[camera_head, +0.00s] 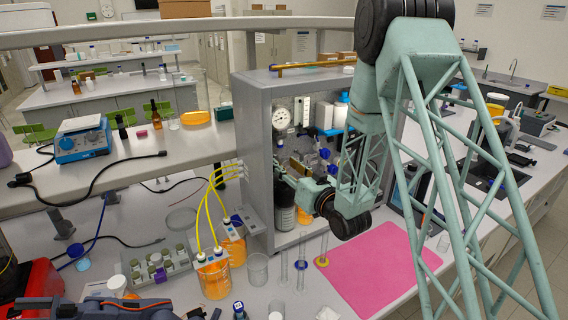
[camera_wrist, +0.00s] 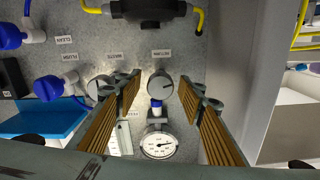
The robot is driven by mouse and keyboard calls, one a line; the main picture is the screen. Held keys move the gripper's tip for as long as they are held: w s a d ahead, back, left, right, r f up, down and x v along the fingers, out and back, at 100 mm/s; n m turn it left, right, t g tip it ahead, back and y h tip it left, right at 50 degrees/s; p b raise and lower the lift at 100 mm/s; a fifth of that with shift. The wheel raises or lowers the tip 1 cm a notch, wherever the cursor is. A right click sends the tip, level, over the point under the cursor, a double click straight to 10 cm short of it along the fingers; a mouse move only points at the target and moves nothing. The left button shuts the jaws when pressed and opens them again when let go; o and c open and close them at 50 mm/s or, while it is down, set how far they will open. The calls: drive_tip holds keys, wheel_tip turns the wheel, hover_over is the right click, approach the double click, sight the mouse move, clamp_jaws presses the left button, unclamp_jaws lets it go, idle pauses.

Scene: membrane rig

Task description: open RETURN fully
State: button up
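In the wrist view, a round grey knob (camera_wrist: 162,86) with a dark pointer mark sits on the grey panel. A small label (camera_wrist: 162,53) beside it appears upside down and is too small to read surely as RETURN. My gripper (camera_wrist: 163,82) is open, its ribbed brown fingers on either side of this knob with gaps visible. Whether the fingertips reach knob depth I cannot tell. In the head view, my gripper (camera_head: 287,176) reaches into the grey rig cabinet (camera_head: 256,150); the knob cannot be made out there.
In the wrist view, a second grey knob (camera_wrist: 100,86) lies close outside the left finger. A pressure gauge (camera_wrist: 158,144) is near the fingers, and a blue knob (camera_wrist: 47,88) is farther left. The cabinet's side wall (camera_wrist: 250,80) stands close on the right.

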drive_tip(key=shift+w+a, duration=0.3)
drive_tip(key=shift+w, duration=0.1)
drive_tip(key=c, duration=0.9)
drive_tip(key=n+b, duration=0.2)
drive_tip(key=b, duration=0.3)
drive_tip(key=shift+f+b, duration=0.15)
drive_tip(key=shift+b, duration=0.2)
drive_tip(key=n+b, duration=0.6)
drive_tip(key=b, duration=0.7)
drive_tip(key=n+b, duration=0.3)
drive_tip(key=b, duration=0.2)
drive_tip(key=shift+n+b, duration=0.4)
drive_tip(key=shift+b, duration=0.15)
drive_tip(key=shift+n+b, duration=0.7)
drive_tip(key=shift+n, duration=0.9)
